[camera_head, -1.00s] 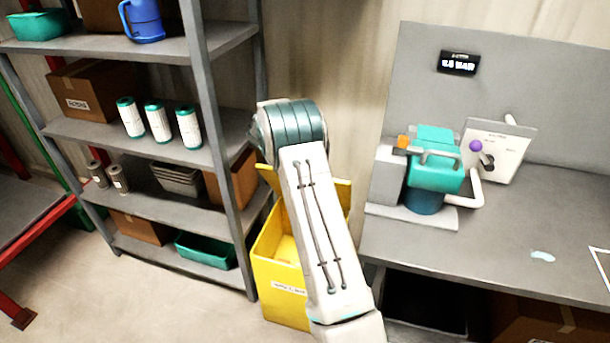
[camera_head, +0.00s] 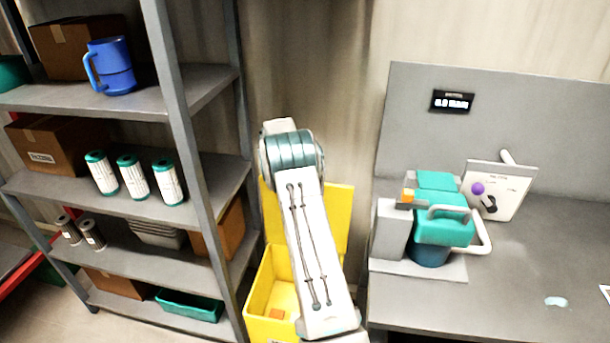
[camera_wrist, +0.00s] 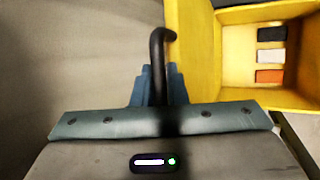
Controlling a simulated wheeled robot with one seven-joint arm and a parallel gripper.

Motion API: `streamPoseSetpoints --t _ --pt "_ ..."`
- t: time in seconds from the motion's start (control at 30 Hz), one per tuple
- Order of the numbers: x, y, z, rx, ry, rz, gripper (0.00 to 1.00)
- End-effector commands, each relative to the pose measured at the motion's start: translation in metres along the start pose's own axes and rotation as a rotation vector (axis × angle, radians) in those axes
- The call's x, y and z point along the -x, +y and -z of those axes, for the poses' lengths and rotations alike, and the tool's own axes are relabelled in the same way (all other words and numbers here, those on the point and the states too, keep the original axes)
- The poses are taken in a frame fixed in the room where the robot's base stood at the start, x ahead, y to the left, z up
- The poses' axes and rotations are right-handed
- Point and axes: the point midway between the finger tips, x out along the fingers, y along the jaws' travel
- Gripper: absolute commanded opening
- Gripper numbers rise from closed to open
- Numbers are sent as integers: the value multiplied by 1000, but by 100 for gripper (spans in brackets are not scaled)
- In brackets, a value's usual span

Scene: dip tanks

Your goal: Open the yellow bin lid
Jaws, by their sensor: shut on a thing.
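The yellow bin (camera_head: 257,291) stands on the floor between the shelf and the bench, partly behind my arm. Its yellow lid (camera_head: 338,215) is raised and stands up at the back of the bin. The bin's inside is open to view, and it also shows in the wrist view (camera_wrist: 237,50). My gripper (camera_wrist: 158,88) is shut on a black hooked handle (camera_wrist: 158,50) beside a yellow panel. In the head view my gripper is hidden behind my arm.
Black, white and orange blocks (camera_wrist: 270,76) lie in the bin. A grey shelf unit (camera_head: 185,120) is close on the left. A grey bench (camera_head: 500,290) with a teal machine (camera_head: 440,218) is close on the right. A wall stands behind the bin.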

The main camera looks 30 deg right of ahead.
Motion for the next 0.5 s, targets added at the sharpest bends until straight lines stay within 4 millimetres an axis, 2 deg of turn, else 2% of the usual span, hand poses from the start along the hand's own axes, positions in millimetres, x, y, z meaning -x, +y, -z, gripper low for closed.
streamPoseSetpoints --t 0.03,0.33,0.37,0.4,0.43,0.5 --pt "3 0 5 3 13 -4 0" --pt "0 2 1 -5 14 -2 0" --pt "0 3 1 -5 14 -2 18" --pt "0 2 0 -6 13 -1 29" --pt "0 2 0 -6 12 -1 34" --pt "-2 3 -2 -8 10 1 34"
